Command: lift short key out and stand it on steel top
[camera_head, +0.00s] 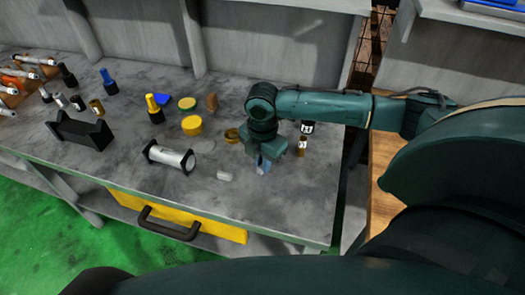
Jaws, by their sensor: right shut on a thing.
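My right gripper (266,160) points down over the grey steel top (215,215), near its right part. It is shut on a small blue-grey piece (263,166), mostly hidden by the jaws. I cannot tell for sure that this is the short key, or whether its lower end touches the top. My left gripper is not in view.
Yellow tins (192,126), a brass dish (232,135) and small bottles (302,147) stand close by. The front strip of the top is clear above a yellow drawer (205,224).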

